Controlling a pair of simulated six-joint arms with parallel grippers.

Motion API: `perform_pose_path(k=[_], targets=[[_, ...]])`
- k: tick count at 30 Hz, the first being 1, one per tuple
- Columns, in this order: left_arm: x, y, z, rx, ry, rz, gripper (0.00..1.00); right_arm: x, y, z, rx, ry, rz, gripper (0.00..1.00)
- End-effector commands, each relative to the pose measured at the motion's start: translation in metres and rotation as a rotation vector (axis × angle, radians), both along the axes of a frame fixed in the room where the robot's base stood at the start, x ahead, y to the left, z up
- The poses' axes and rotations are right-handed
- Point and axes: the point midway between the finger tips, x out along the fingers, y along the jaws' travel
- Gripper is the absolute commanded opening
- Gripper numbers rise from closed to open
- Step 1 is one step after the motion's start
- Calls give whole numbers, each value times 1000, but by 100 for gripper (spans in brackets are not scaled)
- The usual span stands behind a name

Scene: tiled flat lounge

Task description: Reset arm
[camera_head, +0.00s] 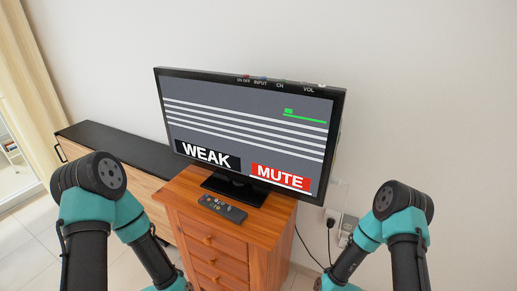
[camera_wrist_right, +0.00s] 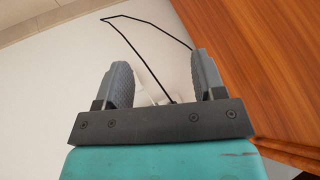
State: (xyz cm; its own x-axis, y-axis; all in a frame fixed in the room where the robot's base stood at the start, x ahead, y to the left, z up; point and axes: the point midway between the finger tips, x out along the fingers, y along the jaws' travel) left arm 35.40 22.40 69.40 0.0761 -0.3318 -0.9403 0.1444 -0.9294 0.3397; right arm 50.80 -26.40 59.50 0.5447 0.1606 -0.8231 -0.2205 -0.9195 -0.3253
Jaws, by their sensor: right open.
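My left arm (camera_head: 90,205) comes in at the lower left of the head view, and my right arm (camera_head: 395,225) at the lower right. Both are bent, and neither gripper shows in the head view. In the right wrist view my right gripper (camera_wrist_right: 160,85) is open, with its two grey fingers apart and nothing between them. Behind the fingers are the pale wall and a thin black cable.
A television (camera_head: 245,125) reading WEAK and MUTE stands on a wooden cabinet (camera_head: 225,240). A remote (camera_head: 222,208) lies in front of it. A low dark-topped sideboard (camera_head: 120,145) is at left. Right of the cabinet are a black cable (camera_head: 308,253) and wall sockets (camera_head: 345,228).

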Motion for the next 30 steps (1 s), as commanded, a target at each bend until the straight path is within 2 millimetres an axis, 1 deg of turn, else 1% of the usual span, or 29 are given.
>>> perform_pose_path(k=[1,5,6,9,12,16,30], targets=[[0,0,0,0,0,0,43,-19,8,17,18,61,37,63],[0,0,0,0,0,0,43,-74,24,52,59,228,129,63],[0,0,0,0,0,0,43,-90,28,62,70,276,153,63],[0,0,0,0,0,0,43,-125,35,83,90,374,204,63],[0,0,0,0,0,0,43,-147,38,96,101,431,234,63],[0,0,0,0,0,0,43,-155,40,100,105,455,245,63],[0,0,0,0,0,0,43,-154,39,99,105,452,244,63]])
